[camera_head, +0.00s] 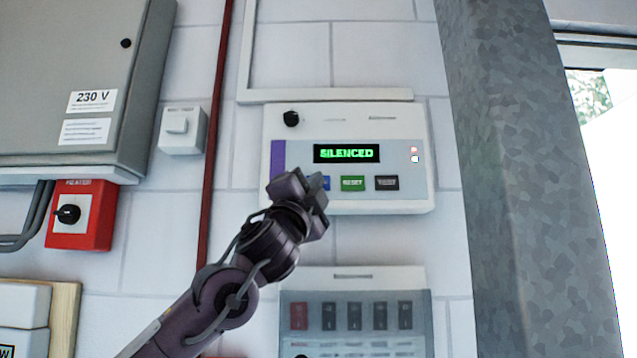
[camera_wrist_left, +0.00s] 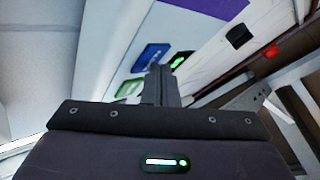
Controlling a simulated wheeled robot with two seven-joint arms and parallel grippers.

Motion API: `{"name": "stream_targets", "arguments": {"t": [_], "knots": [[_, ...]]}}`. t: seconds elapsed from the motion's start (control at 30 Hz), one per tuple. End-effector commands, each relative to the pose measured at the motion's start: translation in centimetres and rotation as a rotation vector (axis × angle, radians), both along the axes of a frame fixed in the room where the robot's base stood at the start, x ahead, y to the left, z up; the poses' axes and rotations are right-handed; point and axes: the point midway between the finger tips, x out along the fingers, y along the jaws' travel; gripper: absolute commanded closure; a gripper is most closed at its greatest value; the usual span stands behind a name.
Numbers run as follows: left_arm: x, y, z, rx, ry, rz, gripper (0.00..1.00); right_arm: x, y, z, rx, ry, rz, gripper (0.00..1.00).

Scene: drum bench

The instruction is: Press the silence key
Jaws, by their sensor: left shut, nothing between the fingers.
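The white alarm panel (camera_head: 345,118) is on the wall, and its display (camera_head: 346,153) reads SILENCED in green. A blue key (camera_head: 326,184) shows only at its right edge, with its label hidden behind my left gripper (camera_head: 316,184). It sits left of the green RESET key (camera_head: 353,183). In the left wrist view the blue key (camera_wrist_left: 150,57) lies just beyond my shut, empty fingers (camera_wrist_left: 161,83). I cannot tell whether the fingertips touch it. My right gripper is not in view.
A dark TEST key (camera_head: 386,183) is right of RESET. Below is another panel (camera_head: 354,280) with several switches. A red pipe (camera_head: 216,130), a grey 230 V cabinet (camera_head: 75,75) and a red heater switch box (camera_head: 95,225) are left. A grey metal column (camera_head: 530,180) stands right.

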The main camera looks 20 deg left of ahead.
Motion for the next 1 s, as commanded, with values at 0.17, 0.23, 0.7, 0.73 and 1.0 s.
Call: {"name": "stream_targets", "arguments": {"t": [0.17,0.23,0.7,0.73,1.0], "knots": [[-0.7,-0.2,-0.3,-0.001,0.0,-0.001,1.0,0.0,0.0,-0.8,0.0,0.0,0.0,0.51],[-1.0,-0.3,-0.2,0.0,0.0,-0.001,1.0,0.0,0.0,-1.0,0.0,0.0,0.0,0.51],[-2.4,-0.8,-0.3,0.0,-0.001,-0.001,1.0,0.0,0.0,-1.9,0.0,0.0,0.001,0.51],[-2.7,-0.9,-0.3,-0.001,-0.001,-0.003,1.0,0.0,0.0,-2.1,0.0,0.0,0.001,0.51],[-5.3,-1.6,-0.3,-0.001,-0.001,-0.003,1.0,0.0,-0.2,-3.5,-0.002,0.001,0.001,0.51]]}}
